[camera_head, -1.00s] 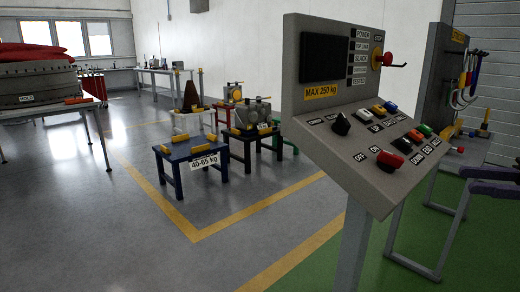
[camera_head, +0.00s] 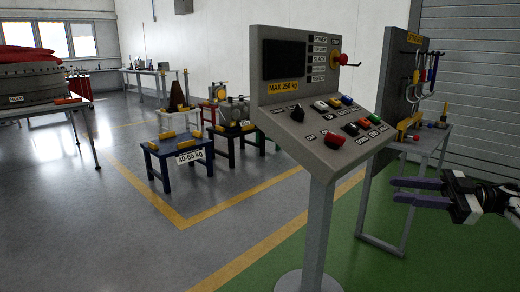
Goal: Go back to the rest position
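My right gripper (camera_head: 397,189) comes in from the right edge, with two dark purple fingers pointing left. The fingers are apart with a gap between them, and nothing shows in the gap. It is in front of the metal-legged table and to the right of the control panel (camera_head: 290,108). The panel is a grey slanted console on a post, with a dark screen, a "MAX 250 kg" label, a red knob at its side and several coloured buttons and switches. The gripper is apart from the panel. My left gripper is not in view.
The console's post (camera_head: 318,235) stands on a round base on green floor. A tool board (camera_head: 400,80) and a table (camera_head: 432,140) stand behind it at right. A blue table (camera_head: 172,150) labelled "40-65 kg" stands mid-left. Grey floor at front left is clear.

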